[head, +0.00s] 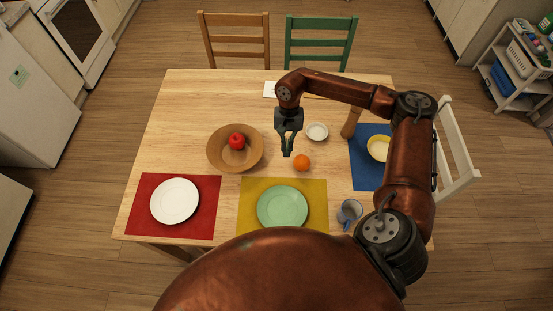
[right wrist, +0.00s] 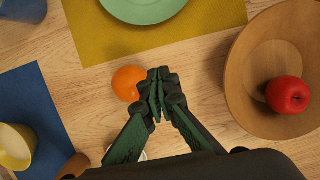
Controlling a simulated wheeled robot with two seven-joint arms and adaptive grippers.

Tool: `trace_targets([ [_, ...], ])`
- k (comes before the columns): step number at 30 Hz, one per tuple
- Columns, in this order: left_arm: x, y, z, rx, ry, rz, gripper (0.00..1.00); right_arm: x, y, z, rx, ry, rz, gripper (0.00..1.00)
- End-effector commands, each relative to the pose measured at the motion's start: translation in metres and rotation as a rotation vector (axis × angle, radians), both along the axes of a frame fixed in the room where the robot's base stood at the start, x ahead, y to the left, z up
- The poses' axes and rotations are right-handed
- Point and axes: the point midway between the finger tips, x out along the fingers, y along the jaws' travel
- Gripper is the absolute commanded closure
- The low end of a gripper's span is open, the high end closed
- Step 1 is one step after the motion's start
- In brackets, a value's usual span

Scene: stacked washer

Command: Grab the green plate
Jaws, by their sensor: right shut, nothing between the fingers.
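The green plate (head: 283,206) lies flat on the yellow placemat (head: 249,188) at the front middle of the table. In the right wrist view the plate (right wrist: 144,6) shows only in part, cut off by the top edge. My right gripper (head: 287,153) hangs fingers down over the table, behind the plate and apart from it. Its fingertips (right wrist: 158,75) are together with nothing between them, close to the orange (right wrist: 129,83) in the picture. My left gripper is not in view.
A wooden bowl (head: 216,154) with a red apple (head: 237,141) stands left of the gripper. The orange (head: 302,163) lies between gripper and plate, to the right.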

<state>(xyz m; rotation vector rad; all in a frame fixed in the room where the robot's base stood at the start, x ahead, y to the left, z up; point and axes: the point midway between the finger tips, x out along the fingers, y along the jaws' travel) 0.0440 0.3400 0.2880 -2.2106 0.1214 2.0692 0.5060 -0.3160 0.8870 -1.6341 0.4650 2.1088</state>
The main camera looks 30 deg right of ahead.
Motion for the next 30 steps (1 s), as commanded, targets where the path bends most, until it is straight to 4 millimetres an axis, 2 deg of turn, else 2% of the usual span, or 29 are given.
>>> trace_targets([
  [1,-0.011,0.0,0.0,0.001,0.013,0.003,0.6,-0.002,-0.001,-0.001,-0.003,0.001,0.004,1.0],
  [5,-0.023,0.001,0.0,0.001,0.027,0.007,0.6,-0.006,-0.001,-0.014,-0.004,0.004,0.003,1.0],
  [11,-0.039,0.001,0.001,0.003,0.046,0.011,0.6,-0.011,0.005,-0.053,-0.003,0.007,0.001,1.0],
  [14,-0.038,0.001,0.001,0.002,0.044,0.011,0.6,-0.015,0.008,-0.073,-0.002,0.008,0.001,1.0],
  [18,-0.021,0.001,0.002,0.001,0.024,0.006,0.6,-0.021,0.012,-0.099,-0.001,0.007,0.001,1.0],
  [24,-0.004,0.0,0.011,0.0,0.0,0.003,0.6,-0.044,0.027,-0.096,-0.002,0.004,0.006,1.0],
  [30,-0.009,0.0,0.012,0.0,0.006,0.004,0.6,-0.053,0.033,-0.097,-0.002,0.003,0.003,1.0],
])
